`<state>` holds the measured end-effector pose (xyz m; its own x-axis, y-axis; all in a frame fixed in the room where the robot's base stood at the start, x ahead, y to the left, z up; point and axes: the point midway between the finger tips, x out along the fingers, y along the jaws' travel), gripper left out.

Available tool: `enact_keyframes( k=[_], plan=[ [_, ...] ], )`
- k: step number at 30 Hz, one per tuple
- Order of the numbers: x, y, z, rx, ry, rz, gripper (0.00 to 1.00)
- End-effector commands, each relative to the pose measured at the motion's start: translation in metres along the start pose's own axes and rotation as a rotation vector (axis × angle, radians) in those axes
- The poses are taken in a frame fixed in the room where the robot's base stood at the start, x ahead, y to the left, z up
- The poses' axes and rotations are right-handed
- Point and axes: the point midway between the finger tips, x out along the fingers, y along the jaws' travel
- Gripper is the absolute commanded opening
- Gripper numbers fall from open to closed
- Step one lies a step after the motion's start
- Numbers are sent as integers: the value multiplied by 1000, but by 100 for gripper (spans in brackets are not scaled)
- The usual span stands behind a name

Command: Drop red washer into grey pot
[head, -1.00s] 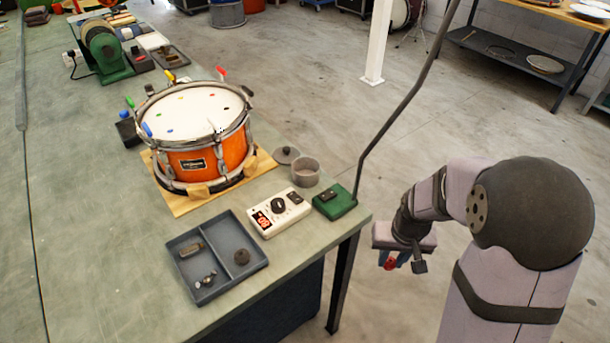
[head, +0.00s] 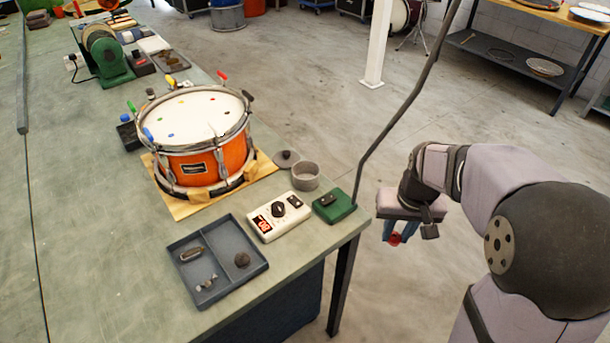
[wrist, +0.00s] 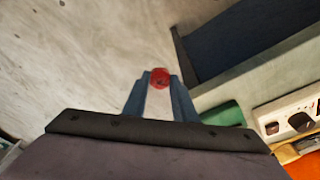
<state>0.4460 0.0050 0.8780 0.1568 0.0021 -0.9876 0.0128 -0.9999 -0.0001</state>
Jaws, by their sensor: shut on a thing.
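My gripper (head: 398,238) is shut on the red washer (head: 394,239), off the right edge of the bench and above the floor. In the wrist view the red washer (wrist: 160,78) sits between the two blue fingertips. The grey pot (head: 306,176) stands on the bench near its right edge, open at the top, to the left of my gripper in the head view. A grey lid (head: 286,159) lies beside the pot. The inside of the pot is only partly visible.
A white meter (head: 279,216), a grey tray (head: 216,292) with small parts and an orange drum (head: 203,163) are close by.

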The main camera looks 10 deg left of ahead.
Motion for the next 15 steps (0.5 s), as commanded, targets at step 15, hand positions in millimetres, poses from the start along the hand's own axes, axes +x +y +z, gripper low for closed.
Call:
enact_keyframes(
  k=[15],
  plan=[
    [-37, -65, 25, -178, -13, -27, 5]
  ],
)
